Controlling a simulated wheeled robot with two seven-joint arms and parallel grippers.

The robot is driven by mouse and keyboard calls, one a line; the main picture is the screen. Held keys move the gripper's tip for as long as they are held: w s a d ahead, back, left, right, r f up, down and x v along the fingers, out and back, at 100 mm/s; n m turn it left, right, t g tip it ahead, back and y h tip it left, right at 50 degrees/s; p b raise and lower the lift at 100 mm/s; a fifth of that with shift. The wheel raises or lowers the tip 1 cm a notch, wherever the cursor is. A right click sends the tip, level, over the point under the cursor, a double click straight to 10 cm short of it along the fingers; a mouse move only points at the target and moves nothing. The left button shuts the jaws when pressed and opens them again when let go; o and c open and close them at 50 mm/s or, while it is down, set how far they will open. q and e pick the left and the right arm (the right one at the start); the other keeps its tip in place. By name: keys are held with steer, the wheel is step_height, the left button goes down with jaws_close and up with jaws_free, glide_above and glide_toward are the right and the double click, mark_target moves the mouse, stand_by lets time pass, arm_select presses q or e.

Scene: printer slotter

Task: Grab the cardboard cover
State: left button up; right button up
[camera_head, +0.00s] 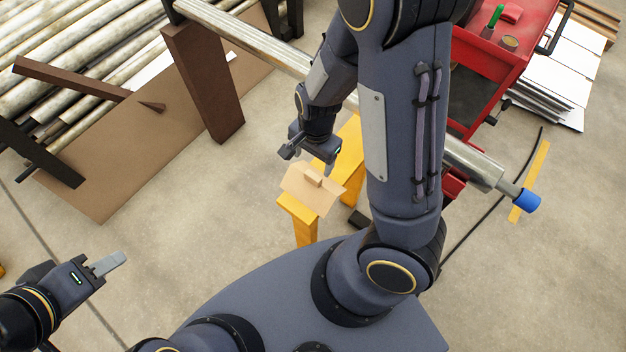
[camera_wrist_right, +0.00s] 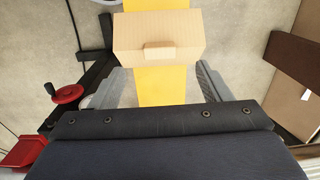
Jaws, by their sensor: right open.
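The cardboard cover (camera_head: 312,188) is a tan piece with a small raised tab on top, lying on a yellow beam (camera_head: 305,228). In the right wrist view the cover (camera_wrist_right: 158,34) sits ahead of my fingers, with the tab facing me. My right gripper (camera_head: 310,160) is open just behind and above the cover in the head view. In the right wrist view its two fingers (camera_wrist_right: 163,88) are spread on either side of the yellow beam, apart from the cover. My left gripper (camera_head: 108,264) is at the lower left, away from the cover; its opening cannot be made out.
A red tool cart (camera_head: 495,55) stands at the upper right. A brown post (camera_head: 205,85) and metal pipes (camera_head: 60,60) are at the upper left. A metal roller with a blue end (camera_head: 526,202) sticks out on the right. The floor between my grippers is clear.

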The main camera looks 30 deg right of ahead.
mark_target(313, 175)
steer(key=shift+w+d+f+m+h, duration=0.1)
steer(key=shift+d+f+m+h, duration=0.05)
steer(key=shift+f, duration=0.25)
steer(key=shift+w+d+f+m+h, duration=0.1)
steer(key=shift+d+f+m+h, duration=0.05)
steer(key=shift+f, duration=0.25)
step_height(313, 175, down, 7)
steer(key=shift+a+f+b, duration=0.15)
steer(key=shift+b, duration=0.75)
steer(key=c, duration=1.3)
